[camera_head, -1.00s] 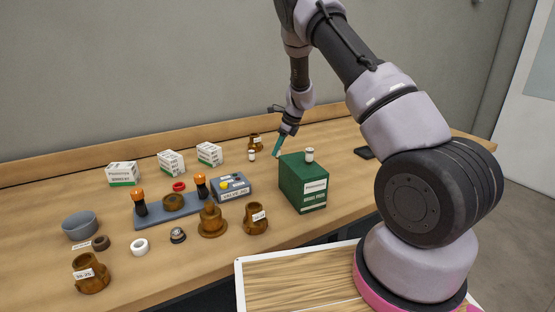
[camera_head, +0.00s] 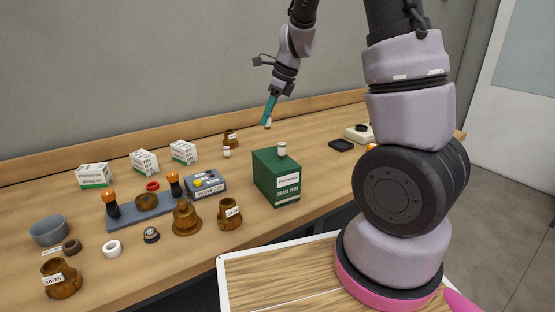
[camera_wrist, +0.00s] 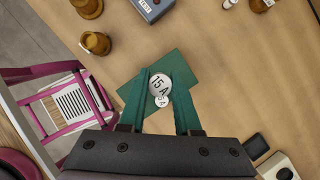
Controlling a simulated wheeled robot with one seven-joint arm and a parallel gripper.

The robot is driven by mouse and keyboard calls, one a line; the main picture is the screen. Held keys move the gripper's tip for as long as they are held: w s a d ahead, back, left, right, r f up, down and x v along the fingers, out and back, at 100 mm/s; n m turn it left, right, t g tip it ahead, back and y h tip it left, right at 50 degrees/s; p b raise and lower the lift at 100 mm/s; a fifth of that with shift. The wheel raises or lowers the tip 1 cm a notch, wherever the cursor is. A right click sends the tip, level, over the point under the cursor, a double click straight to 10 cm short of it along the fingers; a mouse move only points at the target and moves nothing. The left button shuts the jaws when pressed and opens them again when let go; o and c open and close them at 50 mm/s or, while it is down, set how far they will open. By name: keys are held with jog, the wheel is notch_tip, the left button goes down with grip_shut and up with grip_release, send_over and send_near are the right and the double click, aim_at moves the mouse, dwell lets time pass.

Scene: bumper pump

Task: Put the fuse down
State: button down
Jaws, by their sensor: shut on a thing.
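My gripper (camera_head: 267,121) points down above the workbench, its teal fingers shut on a white fuse (camera_wrist: 159,84). The fuse's round end reads "15A" in the wrist view, and its white tip shows just below the fingers in the head view (camera_head: 268,124). The held fuse is in the air, apart from the green box (camera_head: 276,182) below it. A second small white cylinder (camera_head: 281,149) stands upright on the box top. In the wrist view its lettered end (camera_wrist: 161,102) is partly hidden behind the held fuse.
Left of the box are brown fittings (camera_head: 229,215), a blue-grey valve box (camera_head: 207,187) and a grey plate (camera_head: 125,222). White cartons (camera_head: 184,152) stand behind them. A dark tray (camera_head: 341,145) and a cream device (camera_head: 357,135) lie to the right. Bare wood surrounds the box's right side.

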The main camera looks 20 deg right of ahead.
jog(key=shift+s, duration=0.45)
notch_tip(320, 180, down, 10)
jog(key=shift+r, duration=0.15)
jog(key=c, duration=0.6)
grip_release()
jog(key=v, duration=1.2)
jog(key=s+r+n+t, duration=0.1)
jog(key=s+r+n, duration=0.5)
jog(key=s+d+r+n+t+h, duration=0.1)
jog(key=s+r+n+t, duration=0.1)
jog(key=s+r+n, duration=0.3)
jog(key=s+r+n+t+h, duration=0.1)
jog(key=s+r+n+t, duration=0.1)
jog(key=s+r+n, duration=0.4)
jog(key=shift+s+d+r+n, duration=0.2)
jog(key=shift+s+n, duration=0.4)
jog(key=shift+s, duration=0.1)
jog(key=shift+s+d+r+n, duration=0.15)
jog(key=shift+s+d+n, duration=0.05)
jog(key=shift+s+n, duration=0.5)
